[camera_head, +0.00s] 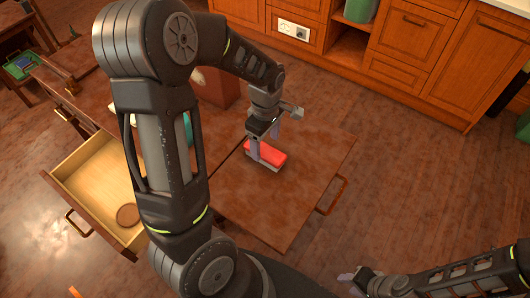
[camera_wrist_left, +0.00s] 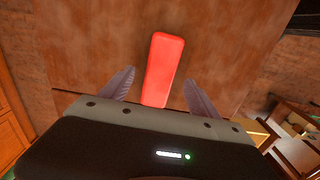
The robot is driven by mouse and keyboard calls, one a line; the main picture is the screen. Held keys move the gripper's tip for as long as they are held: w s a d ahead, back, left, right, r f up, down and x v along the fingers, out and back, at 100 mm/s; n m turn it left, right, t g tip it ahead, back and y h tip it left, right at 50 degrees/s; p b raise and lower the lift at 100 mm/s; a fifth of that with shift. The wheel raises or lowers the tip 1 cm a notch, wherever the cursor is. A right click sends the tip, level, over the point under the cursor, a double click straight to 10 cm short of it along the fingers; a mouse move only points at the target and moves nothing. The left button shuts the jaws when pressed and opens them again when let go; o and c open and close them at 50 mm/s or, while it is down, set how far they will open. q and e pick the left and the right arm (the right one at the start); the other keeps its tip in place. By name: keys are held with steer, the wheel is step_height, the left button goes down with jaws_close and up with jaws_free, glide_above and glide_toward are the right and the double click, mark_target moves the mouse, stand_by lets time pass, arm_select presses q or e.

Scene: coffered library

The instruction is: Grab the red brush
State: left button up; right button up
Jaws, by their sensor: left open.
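The red brush (camera_head: 268,153) lies on a brown wooden surface, with a pale lower part showing under its red top. My left gripper (camera_head: 265,143) is above it, with one finger close to its left end; whether they touch I cannot tell. In the left wrist view the red brush (camera_wrist_left: 163,68) shows in the gap between the two spread fingers of my left gripper (camera_wrist_left: 158,92), with room on both sides. My left gripper is open and empty. My right gripper (camera_head: 352,279) is low at the right, far from the brush, its fingers too unclear to judge.
An open drawer (camera_head: 92,178) with a round brown item (camera_head: 128,214) inside is at the left. A handle (camera_head: 331,195) sticks out at the surface's right edge. Wooden cabinets (camera_head: 400,45) stand at the back. The wooden surface (camera_head: 300,205) around the brush is clear.

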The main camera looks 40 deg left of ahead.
mark_target(265, 149)
arm_select(q)
step_height(265, 149, down, 4)
steer(key=shift+r, duration=0.1)
steer(key=shift+c, duration=0.2)
stand_by(0.4)
steer(key=c, duration=1.5)
steer(key=shift+o, duration=0.2)
steer(key=shift+r, duration=0.1)
step_height(265, 149, up, 10)
steer(key=shift+f, duration=0.1)
